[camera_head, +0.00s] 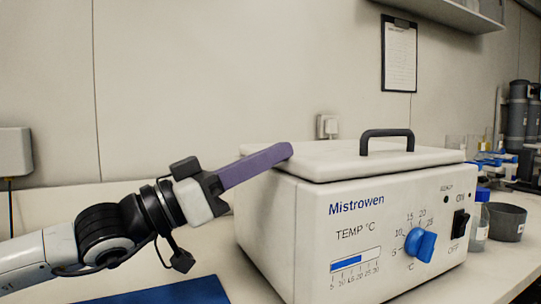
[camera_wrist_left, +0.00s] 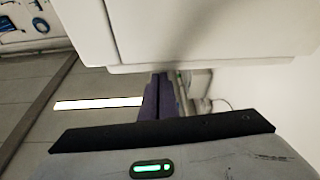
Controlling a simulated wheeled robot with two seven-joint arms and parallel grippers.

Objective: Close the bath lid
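The white bath (camera_head: 310,225) stands on the bench with its front panel, marked Mistrowen, facing me. Its white lid (camera_head: 340,163) lies across the top, looking flat and down on the body, with a dark handle (camera_head: 386,141) on it. My left gripper (camera_head: 284,152) comes in from the left, its purple fingers together and empty. Their tips are at the lid's left edge; whether they touch it I cannot tell. In the left wrist view the fingers (camera_wrist_left: 159,100) are side by side below a large white surface of the bath (camera_wrist_left: 190,35). My right gripper is out of view.
A capped bottle (camera_head: 480,218) and a dark cup (camera_head: 507,222) stand right of the bath. A blue mat (camera_head: 175,293) lies at the front left. A wall socket (camera_head: 327,126) and a clipboard (camera_head: 399,55) are behind. The bench left of the bath is otherwise clear.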

